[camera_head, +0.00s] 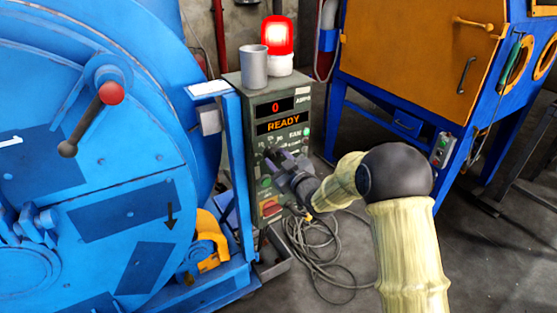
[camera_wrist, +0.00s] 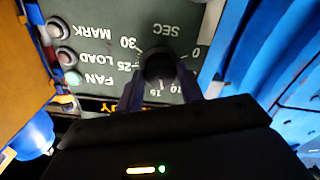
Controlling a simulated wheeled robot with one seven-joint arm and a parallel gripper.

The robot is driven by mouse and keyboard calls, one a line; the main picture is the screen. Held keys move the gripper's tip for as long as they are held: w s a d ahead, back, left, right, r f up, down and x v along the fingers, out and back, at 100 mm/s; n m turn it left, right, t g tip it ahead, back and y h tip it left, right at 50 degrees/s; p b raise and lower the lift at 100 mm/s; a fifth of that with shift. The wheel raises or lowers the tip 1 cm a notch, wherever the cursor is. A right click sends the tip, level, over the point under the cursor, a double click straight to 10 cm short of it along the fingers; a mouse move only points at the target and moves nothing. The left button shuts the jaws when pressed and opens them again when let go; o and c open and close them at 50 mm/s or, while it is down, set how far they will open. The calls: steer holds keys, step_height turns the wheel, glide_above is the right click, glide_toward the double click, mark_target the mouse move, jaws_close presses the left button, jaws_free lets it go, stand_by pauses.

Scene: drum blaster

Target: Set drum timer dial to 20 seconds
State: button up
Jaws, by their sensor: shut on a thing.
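The timer dial is a dark round knob (camera_wrist: 160,64) on the grey-green control panel (camera_wrist: 110,20), upside down in the wrist view. White marks around it read 0, 10, 15, 25 and 30, with SEC above. My gripper (camera_wrist: 159,82) is shut on the dial, one dark finger on each side. The dial's pointer is too dark and covered to read. In the head view my gripper (camera_head: 278,160) is at the front of the control box (camera_head: 232,82) and hides the dial. The box display (camera_head: 283,116) shows 0 and READY.
Buttons marked FAN (camera_wrist: 72,77), LOAD (camera_wrist: 66,56) and MARK (camera_wrist: 57,28) sit beside the dial. A grey cup (camera_head: 253,68) and a lit red beacon (camera_head: 277,36) stand on the box. The blue drum machine (camera_head: 110,215) is close at left; cables (camera_head: 320,250) lie on the floor.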

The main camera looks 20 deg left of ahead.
steer(key=m, duration=0.5)
steer(key=shift+d+f+m+p, duration=0.1)
steer(key=shift+f+m+p, duration=0.05)
steer(key=shift+m+p, duration=0.2)
steer(key=m+p, duration=0.1)
steer(key=m, duration=0.4)
steer(key=shift+m, duration=0.35)
steer(key=shift+f, duration=0.1)
steer(key=o, duration=1)
steer(key=shift+s+d+r, duration=0.2)
steer(key=shift+s+d, duration=0.15)
steer(key=shift+s, duration=0.05)
steer(key=p+v, duration=0.1)
steer(key=v, duration=1.5)
steer(key=shift+s+d, duration=0.1)
steer(key=shift+s, duration=0.05)
